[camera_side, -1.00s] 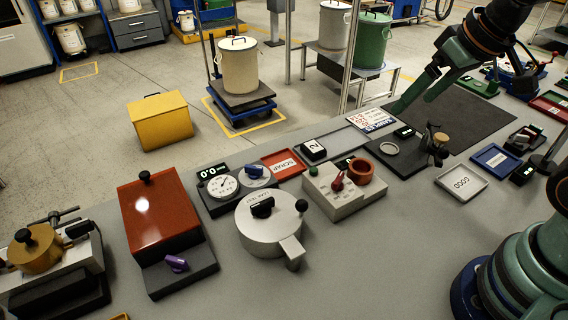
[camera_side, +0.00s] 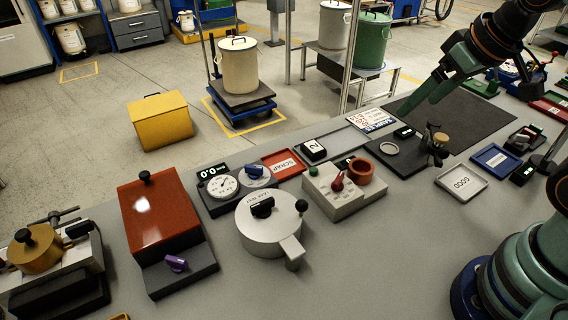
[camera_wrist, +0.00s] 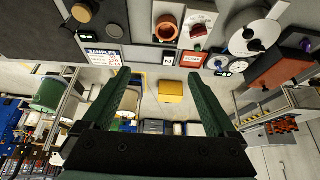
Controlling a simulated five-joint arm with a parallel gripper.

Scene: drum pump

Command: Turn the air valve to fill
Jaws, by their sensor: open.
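A round white dial with a blue knob (camera_side: 255,171) sits beside a round pressure gauge (camera_side: 223,186) at the middle of the bench. I take this knob for the air valve; its lettering is too small to read. In the wrist view the blue knob (camera_wrist: 218,62) is right of the fingers, near the gauge (camera_wrist: 238,66). My gripper (camera_side: 418,102) is open and empty, above the dark mat at the back right, well away from the knob. In the wrist view its two green fingers (camera_wrist: 157,74) are spread with nothing between them.
A grey pot with a black knob and side handle (camera_side: 268,228) stands in front of the dial. A grey box with a red knob (camera_side: 340,190) is to its right, a red scrap tray (camera_side: 283,164) behind. A red box (camera_side: 158,210) stands left.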

